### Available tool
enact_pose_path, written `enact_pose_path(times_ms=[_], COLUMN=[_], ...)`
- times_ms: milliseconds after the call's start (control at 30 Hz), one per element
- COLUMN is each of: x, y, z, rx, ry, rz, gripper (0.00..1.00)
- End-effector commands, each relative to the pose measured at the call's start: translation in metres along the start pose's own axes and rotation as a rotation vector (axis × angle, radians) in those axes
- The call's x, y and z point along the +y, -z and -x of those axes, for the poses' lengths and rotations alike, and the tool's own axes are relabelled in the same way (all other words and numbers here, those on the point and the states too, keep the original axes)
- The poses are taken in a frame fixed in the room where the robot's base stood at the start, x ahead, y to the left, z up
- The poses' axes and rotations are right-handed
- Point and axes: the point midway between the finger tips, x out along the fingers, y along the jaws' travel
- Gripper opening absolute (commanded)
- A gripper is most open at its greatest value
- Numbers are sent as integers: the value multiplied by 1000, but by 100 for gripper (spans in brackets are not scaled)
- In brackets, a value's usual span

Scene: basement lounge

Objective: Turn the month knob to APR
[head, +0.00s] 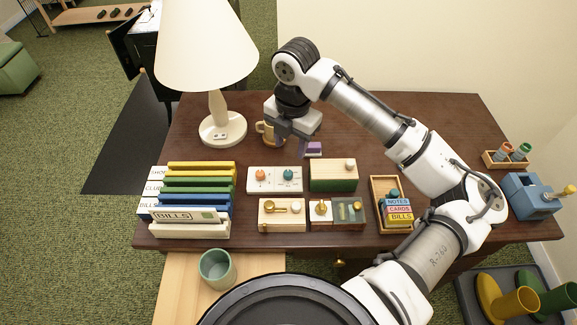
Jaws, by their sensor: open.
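A white panel (274,185) on the brown desk carries an orange knob (261,174) and a teal knob (288,174). Its markings are too small to read, so I cannot tell which knob is for the month or where it points. Other small boxes nearby also bear knobs, including a wood and white box (321,212) with a gold knob. My gripper (292,134) is open, above the desk and behind the white panel in the picture, apart from the knobs. Its fingers are small and partly hidden by the hand.
A lamp (222,130) and a file rack (188,229) stand left. A mug (264,134) and a purple object (313,149) are close to my gripper. A green-and-wood box (333,178) and a stamp tray (377,184) stand right of the panel.

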Motion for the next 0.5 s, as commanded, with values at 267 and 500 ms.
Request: enact_pose_path(times_ms=[267,500], x=[0,1], y=[0,0], z=[-59,-93], rx=[2,0], ry=[0,-2], rz=[-2,-3], gripper=[45,45])
